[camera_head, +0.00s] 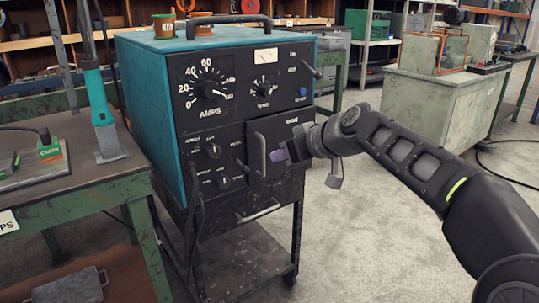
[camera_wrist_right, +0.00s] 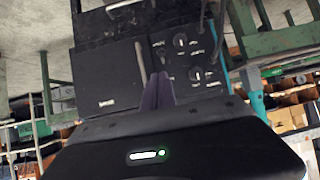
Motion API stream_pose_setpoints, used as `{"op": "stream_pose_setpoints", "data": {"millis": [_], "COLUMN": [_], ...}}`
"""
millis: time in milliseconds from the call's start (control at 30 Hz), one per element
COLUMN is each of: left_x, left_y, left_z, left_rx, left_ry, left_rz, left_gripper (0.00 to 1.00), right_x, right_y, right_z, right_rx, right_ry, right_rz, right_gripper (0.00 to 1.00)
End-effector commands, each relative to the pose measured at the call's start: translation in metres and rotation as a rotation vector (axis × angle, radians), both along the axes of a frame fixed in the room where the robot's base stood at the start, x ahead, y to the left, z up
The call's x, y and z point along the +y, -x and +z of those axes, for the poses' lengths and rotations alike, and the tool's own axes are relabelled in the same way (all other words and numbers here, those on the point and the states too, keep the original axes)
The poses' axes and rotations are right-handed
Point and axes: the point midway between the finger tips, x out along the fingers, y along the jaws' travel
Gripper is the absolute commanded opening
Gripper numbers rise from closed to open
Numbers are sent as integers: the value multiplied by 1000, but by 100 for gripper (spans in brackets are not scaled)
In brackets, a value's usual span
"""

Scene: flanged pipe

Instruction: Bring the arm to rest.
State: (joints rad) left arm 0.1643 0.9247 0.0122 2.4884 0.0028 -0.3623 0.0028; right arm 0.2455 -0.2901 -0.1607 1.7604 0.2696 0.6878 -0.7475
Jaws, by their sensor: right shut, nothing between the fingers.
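My right gripper (camera_head: 280,156) is in front of the square black door (camera_head: 284,130) on the front of the teal and black welding machine (camera_head: 158,110). Its purple fingers are shut with nothing between them; they also show in the right wrist view (camera_wrist_right: 157,90). That view, seen upside down, shows the door (camera_wrist_right: 108,78) beside the fingers and knobs on the other side. The door looks closed, with a vertical handle (camera_head: 259,154). I cannot tell whether the fingertips touch the panel. My right arm reaches in from the right. My left gripper is out of view.
The machine stands on a black wheeled cart (camera_head: 245,262). A green workbench (camera_head: 75,205) at the left holds a teal-handled tool (camera_head: 98,100). A grey cabinet (camera_head: 435,115) stands at the back right. The floor (camera_head: 370,240) in front and right is mostly clear.

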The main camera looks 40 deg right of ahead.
Motion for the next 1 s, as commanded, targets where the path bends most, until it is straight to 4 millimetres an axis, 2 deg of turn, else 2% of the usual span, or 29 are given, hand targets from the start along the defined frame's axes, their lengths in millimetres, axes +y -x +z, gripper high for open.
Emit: {"op": "stream_pose_setpoints", "data": {"millis": [100, 267, 867, 1000], "left_x": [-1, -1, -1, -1], "left_y": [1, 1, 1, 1], "left_z": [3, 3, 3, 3], "left_rx": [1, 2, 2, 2], "left_ry": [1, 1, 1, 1], "left_rz": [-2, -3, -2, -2], "left_gripper": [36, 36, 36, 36], "right_x": [0, -1, -1, -16], "right_y": [13, 19, 18, 10], "right_z": [7, 9, 9, 18], "right_rx": [0, 2, 1, -55], "right_ry": [-1, 0, -10, -55], "right_rz": [1, 1, -8, -110], "right_gripper": [0, 0, 0, 0]}}
